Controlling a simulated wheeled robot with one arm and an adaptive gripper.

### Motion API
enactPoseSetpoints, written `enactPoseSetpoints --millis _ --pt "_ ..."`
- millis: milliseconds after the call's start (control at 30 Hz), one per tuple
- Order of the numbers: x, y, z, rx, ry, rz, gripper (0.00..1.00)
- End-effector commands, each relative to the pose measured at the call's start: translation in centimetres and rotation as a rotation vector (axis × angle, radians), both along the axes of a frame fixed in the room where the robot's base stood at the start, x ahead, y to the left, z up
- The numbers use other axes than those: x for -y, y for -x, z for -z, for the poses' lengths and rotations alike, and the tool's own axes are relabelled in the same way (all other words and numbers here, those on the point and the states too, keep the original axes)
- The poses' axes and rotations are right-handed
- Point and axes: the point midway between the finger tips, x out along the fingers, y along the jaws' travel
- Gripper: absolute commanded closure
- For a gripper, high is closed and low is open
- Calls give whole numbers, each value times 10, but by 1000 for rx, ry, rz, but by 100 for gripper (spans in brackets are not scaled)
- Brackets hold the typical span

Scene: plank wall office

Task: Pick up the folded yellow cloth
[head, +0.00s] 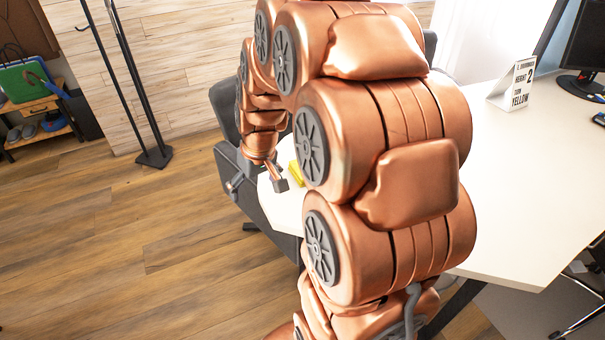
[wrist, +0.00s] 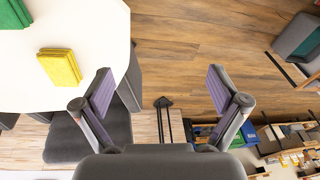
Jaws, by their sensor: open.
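The folded yellow cloth (wrist: 59,67) lies on the white table near its rounded end, in the upper left of the wrist view. In the head view only a small part of the yellow cloth (head: 295,172) shows beside my arm, which hides the rest. My gripper (wrist: 160,85) is open and empty, with its two fingers wide apart. In the wrist view the cloth is left of the left finger and apart from it. In the head view my gripper (head: 277,180) is near the table's left end, close to the cloth.
A green folded item (wrist: 14,13) lies on the white table (wrist: 95,25) beyond the yellow cloth. A grey chair (head: 228,115) stands against the table's end. A sign (head: 514,83) and a monitor (head: 585,45) stand at the right. A black coat stand (head: 154,157) is on the open wooden floor.

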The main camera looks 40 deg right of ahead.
Motion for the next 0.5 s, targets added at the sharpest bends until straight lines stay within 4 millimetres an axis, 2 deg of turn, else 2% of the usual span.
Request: enactPoseSetpoints --millis 33,100,233,400,500 --pt "21 -10 11 17 2 26 3" --pt "50 -24 23 49 14 53 3" --pt "109 -44 43 109 46 108 3" --pt "175 -54 66 162 92 167 3" --pt "201 -54 76 178 112 190 3"
